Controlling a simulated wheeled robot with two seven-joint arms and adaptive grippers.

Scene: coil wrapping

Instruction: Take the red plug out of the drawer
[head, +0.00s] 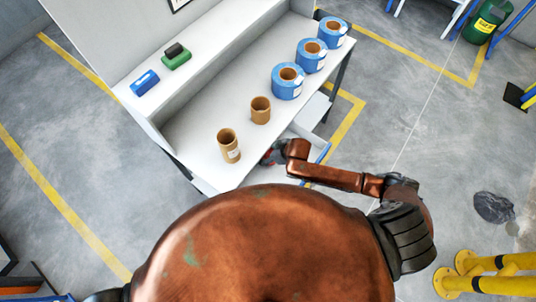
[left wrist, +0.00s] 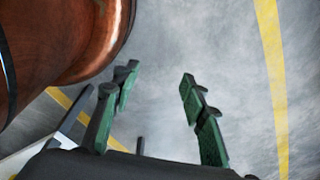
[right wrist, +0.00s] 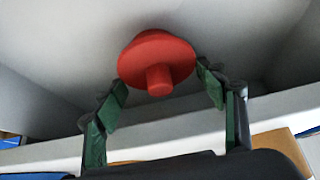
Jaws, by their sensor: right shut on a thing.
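The red plug (right wrist: 158,62), a round disc with a short stub, is between the fingertips of my right gripper (right wrist: 160,82) in the right wrist view. The fingers are shut on its rim. Pale grey surfaces lie behind it; I cannot tell whether it touches them. In the head view my right gripper (head: 270,155) is at the bench's front edge, by an open white drawer (head: 312,113); only a little red shows there. My left gripper (left wrist: 158,85) is open and empty above the floor in the left wrist view.
The white bench (head: 190,125) carries two brown cardboard tubes (head: 228,146) and three blue coils (head: 288,80). A blue box (head: 145,83) and a green-black item (head: 176,57) sit on its upper shelf. Yellow posts (head: 490,285) stand at right.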

